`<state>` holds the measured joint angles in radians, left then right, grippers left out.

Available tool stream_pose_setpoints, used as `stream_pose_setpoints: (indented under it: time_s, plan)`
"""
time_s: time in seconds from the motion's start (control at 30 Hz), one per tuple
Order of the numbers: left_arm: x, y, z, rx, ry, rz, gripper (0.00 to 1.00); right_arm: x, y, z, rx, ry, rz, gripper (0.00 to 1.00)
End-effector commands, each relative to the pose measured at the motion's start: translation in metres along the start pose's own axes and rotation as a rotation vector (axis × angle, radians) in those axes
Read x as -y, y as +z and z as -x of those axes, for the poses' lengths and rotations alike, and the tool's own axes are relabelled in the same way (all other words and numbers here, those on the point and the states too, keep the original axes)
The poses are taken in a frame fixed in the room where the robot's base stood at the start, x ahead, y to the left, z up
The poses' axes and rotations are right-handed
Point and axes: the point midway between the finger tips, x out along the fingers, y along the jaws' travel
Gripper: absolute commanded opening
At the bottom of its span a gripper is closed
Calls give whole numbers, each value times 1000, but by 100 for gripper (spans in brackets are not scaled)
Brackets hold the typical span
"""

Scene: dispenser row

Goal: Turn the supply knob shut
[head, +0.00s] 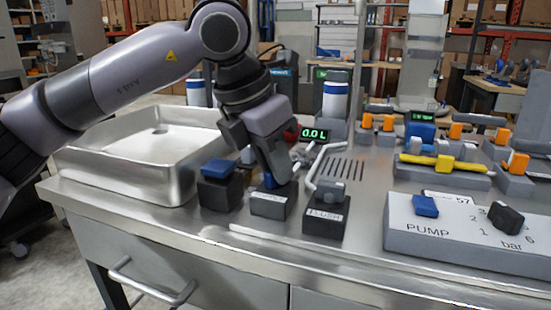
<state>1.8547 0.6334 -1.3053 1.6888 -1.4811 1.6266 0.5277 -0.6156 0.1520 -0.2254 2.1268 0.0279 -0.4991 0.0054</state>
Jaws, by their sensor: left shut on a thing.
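My left gripper (281,180) reaches down onto a small dark block with a pale label (269,201) near the counter's front. It is shut on the blue knob (268,180) on top of that block. The fingers hide most of the knob, so its angle cannot be told. The label is too small to read surely; this appears to be the supply knob. My right gripper is out of view.
A blue-topped block (219,185) stands close on the left, and a block marked FLUSH (326,213) with a grey lever close on the right. A steel sink (120,165) lies left. A PUMP panel (455,243) stands right. A display (314,134) reads 0.0 L.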

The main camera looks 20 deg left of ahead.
Motion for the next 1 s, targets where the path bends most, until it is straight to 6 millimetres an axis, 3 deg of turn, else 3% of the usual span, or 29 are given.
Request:
stream_pose_setpoints:
  time_s: [0.53,1.0]
  plan:
    - [-3,2,2,-2,-203,-477,0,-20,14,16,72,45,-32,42]
    - [-4,3,1,-3,-347,-831,0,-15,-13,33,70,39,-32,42]
